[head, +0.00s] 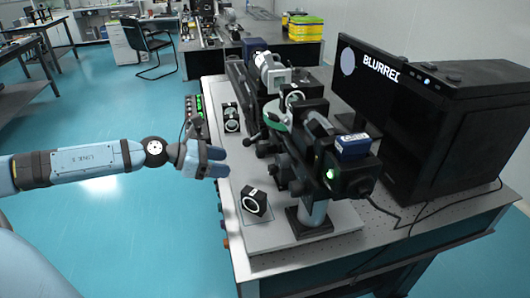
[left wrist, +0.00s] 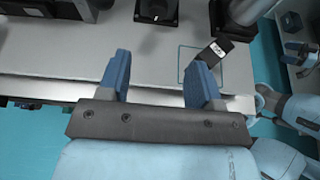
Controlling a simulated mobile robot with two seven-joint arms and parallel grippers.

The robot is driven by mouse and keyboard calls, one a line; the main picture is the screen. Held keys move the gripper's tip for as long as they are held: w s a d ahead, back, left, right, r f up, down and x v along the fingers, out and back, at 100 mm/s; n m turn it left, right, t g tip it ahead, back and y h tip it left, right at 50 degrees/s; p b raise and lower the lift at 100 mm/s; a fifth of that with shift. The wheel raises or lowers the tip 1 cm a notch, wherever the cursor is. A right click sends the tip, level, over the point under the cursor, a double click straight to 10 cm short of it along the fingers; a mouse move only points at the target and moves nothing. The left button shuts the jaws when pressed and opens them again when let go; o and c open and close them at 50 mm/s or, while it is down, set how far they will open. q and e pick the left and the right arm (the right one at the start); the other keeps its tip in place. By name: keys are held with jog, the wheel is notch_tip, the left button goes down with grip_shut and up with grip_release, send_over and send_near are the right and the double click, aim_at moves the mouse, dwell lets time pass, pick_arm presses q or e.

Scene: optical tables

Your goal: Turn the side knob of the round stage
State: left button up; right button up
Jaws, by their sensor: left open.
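A round stage with a pale green rim (head: 275,115) sits among the dark optics in the middle of the optical table. A small dark knob or lever (head: 252,139) sticks out on its left, low down; I cannot tell for sure that it is the side knob. My left gripper (head: 222,161) is over the table's left edge, left of these optics and apart from them. In the left wrist view its two blue fingers (left wrist: 158,80) are spread, with nothing between them.
A black block with a white ring (head: 254,202) stands on the table's near left part, and another ringed block (head: 231,117) further back. A black monitor (head: 372,82) and black case (head: 452,130) fill the right.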

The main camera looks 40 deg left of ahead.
aim_at(269, 171)
pick_arm(q)
jog(key=x, duration=0.4)
jog(key=shift+w+f, duration=0.2)
jog(key=shift+w, duration=0.05)
jog(key=p+x, duration=0.1)
jog(key=x, duration=0.8)
jog(key=shift+f, duration=0.15)
pick_arm(e)
jog(key=shift+s+d+r, duration=0.25)
jog(key=shift+s, duration=0.05)
jog(key=shift+r, duration=0.1)
pick_arm(q)
jog(key=c, duration=0.9)
pick_arm(e)
jog(key=shift+w, duration=0.1)
